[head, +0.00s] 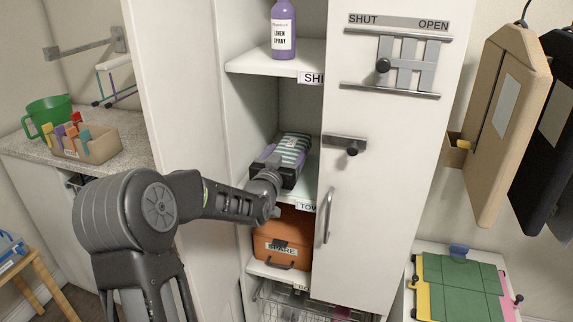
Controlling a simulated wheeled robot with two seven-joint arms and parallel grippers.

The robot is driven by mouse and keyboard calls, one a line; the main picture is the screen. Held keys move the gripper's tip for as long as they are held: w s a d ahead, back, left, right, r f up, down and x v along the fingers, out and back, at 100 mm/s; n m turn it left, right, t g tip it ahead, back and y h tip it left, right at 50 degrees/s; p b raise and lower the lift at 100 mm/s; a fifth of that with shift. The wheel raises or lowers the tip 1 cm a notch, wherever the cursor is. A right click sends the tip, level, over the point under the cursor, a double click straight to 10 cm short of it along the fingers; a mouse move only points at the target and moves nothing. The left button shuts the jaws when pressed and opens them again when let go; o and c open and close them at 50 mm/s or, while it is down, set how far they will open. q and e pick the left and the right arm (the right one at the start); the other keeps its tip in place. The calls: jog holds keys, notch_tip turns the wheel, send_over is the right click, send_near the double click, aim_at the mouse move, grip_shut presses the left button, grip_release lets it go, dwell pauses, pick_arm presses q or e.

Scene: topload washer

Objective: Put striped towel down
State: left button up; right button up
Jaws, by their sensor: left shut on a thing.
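The striped towel (293,147) is folded, with teal and white stripes and some purple. It is in the cabinet's middle compartment, over the towel shelf (311,184). My left gripper (279,168) reaches in from the left and is shut on the towel's near end. The towel is level and close above or on the shelf; I cannot tell whether it touches. The gripper and wrist hide part of its near side. My right gripper is not in view.
A purple linen spray bottle (283,30) stands on the shelf above. An orange case (284,240) labelled "SPARE" sits below. The cabinet door (385,160) stands right of the opening. A counter with a green mug (48,114) and a box (85,145) is at left.

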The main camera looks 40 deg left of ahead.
pick_arm(q)
notch_tip(320, 180, down, 3)
jog(key=shift+f, duration=0.15)
jog(key=shift+f+b, duration=0.25)
jog(key=shift+b, duration=0.2)
jog(key=o, duration=1.4)
jog(key=shift+o, duration=0.2)
jog(key=shift+r, duration=0.1)
jog(key=shift+r+p, duration=0.2)
jog(key=shift+p, duration=0.2)
jog(key=b+v, duration=0.1)
jog(key=v, duration=1.1)
